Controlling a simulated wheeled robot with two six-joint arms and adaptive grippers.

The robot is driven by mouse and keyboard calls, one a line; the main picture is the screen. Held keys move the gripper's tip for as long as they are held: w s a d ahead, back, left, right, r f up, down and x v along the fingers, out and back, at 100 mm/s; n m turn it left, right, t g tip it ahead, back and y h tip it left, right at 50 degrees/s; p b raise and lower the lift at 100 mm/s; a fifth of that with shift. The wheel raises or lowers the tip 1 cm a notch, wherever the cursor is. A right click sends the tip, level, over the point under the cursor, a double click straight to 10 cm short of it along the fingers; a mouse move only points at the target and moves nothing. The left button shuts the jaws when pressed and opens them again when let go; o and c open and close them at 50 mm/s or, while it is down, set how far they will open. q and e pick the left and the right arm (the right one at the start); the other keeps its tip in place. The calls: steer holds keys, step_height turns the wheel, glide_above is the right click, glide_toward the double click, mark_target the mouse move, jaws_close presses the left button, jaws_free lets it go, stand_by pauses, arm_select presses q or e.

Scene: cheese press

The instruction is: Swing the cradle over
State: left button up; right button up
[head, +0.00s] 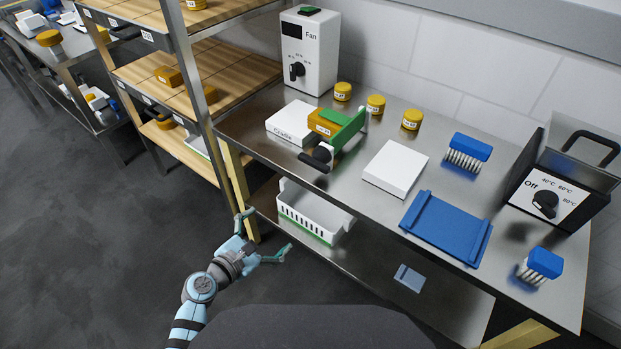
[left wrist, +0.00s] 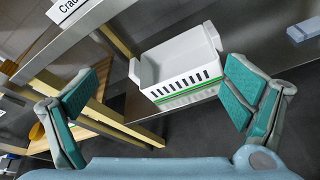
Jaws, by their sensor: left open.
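The cradle (head: 292,121) is a white block labelled "Cradle" on the steel table, left of its middle. A yellow block (head: 325,122) and a green plate (head: 345,130) sit at its right side, with a black knob or handle (head: 319,156) at the front. In the left wrist view a corner of the labelled cradle (left wrist: 70,10) shows at the top left. My left gripper (head: 268,235) is open and empty, low in front of the table's left end, apart from the cradle. My right gripper is not in view.
A white slotted basket (head: 315,213) stands on the lower shelf near my left gripper. On the table are a white block (head: 395,168), a blue tray (head: 446,228), blue brushes (head: 468,151), yellow jars (head: 376,104), a Fan box (head: 309,50) and a heater box (head: 560,180). Wooden shelving (head: 170,75) stands left.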

mark_target(312, 165)
arm_select(q)
steer(key=w+d+r+n+t+h, duration=0.1)
steer(key=d+r+n+h, duration=0.1)
steer(key=r, duration=0.4)
steer(key=w+d+r+n+t+h, duration=0.1)
steer(key=d+r+n, duration=0.15)
steer(key=r, duration=0.25)
steer(key=b+x, duration=0.2)
steer(key=x, duration=0.3)
steer(key=b+x, duration=0.2)
steer(key=x, duration=0.4)
steer(key=shift+w+a+b, duration=0.15)
steer(key=shift+w+b, duration=0.2)
steer(key=shift+w, duration=0.05)
steer(key=shift+w+d+r, duration=0.15)
steer(key=shift+w+d, duration=0.2)
steer(key=shift+w, duration=0.15)
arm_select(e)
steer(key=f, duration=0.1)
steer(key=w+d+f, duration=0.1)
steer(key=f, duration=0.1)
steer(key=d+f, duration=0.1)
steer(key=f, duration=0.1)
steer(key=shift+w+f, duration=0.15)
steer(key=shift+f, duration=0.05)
arm_select(q)
steer(key=shift+c, duration=0.4)
steer(key=c, duration=1.6)
